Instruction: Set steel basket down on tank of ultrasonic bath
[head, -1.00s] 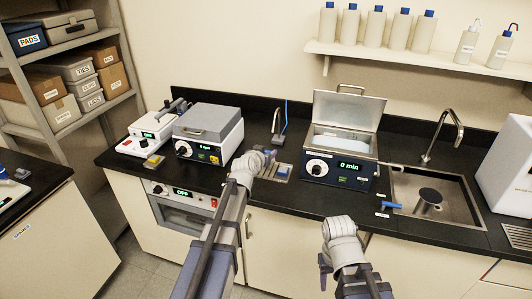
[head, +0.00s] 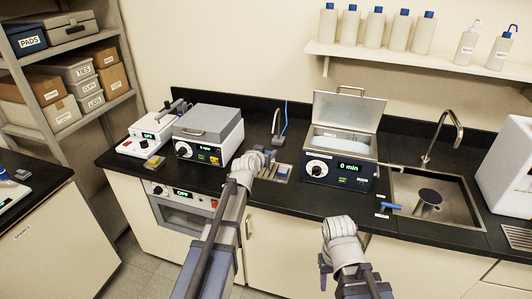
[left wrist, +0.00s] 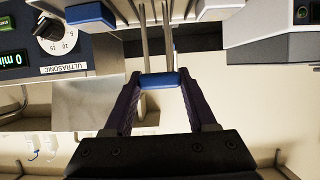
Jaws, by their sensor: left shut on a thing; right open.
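My left gripper (head: 268,155) is over the counter, left of the ultrasonic bath (head: 318,171). In the left wrist view its jaws (left wrist: 162,82) are shut on a blue grip (left wrist: 158,79), with thin steel rods running from it; I take this for the steel basket's handle. The basket's body is not clear in either view. The bath's lid (head: 347,108) stands open and the tank (head: 345,131) shows pale liquid. The display reads 0 min. The bath's front panel (left wrist: 80,45) shows at left in the left wrist view. My right gripper (head: 324,270) is open, low in front of the cabinets.
A grey-lidded device (head: 208,125) and a white instrument (head: 150,132) stand on the counter at left. Bottles line the shelf (head: 420,64) above.

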